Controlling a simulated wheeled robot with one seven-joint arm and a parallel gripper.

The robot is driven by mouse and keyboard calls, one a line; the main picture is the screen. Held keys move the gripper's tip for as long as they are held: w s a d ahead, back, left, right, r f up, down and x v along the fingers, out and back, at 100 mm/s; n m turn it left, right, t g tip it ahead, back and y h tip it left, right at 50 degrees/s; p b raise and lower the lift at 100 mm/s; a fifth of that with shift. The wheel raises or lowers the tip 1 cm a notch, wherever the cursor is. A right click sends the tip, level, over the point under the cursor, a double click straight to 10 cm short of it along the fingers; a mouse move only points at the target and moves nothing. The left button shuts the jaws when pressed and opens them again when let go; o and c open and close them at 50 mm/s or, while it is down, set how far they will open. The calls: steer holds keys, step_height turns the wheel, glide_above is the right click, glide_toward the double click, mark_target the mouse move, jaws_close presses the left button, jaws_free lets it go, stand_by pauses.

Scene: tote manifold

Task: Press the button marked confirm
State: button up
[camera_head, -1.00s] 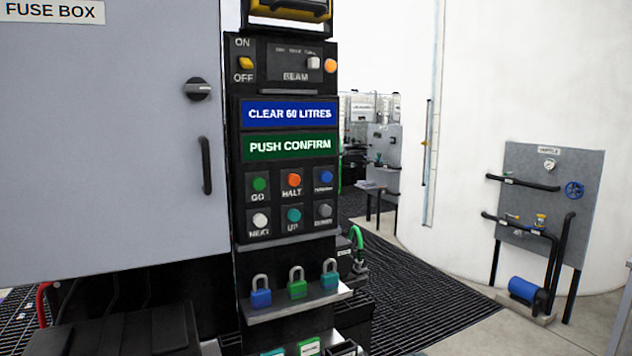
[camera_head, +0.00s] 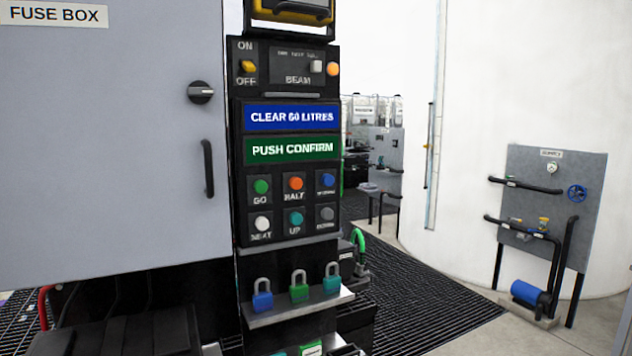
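A black control panel in the middle of the head view carries two rows of buttons. The top row has a green button marked GO (camera_head: 261,186), an orange button marked HALT (camera_head: 295,183) and a blue button (camera_head: 328,180) whose label is too small to read surely. The lower row has a white button marked NEXT (camera_head: 262,223), a teal button marked UP (camera_head: 296,218) and a grey button (camera_head: 327,213) with a blurred label. Above them a green display (camera_head: 292,149) reads PUSH CONFIRM and a blue display (camera_head: 292,117) reads CLEAR 60 LITRES. My gripper is not in view.
A grey fuse box (camera_head: 110,150) with a knob and handle stands left of the panel. Below the buttons, a shelf (camera_head: 300,311) holds blue, green and teal padlocks. A pipe board (camera_head: 550,190) stands at the right. Dark grating (camera_head: 420,290) covers open floor right of the panel.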

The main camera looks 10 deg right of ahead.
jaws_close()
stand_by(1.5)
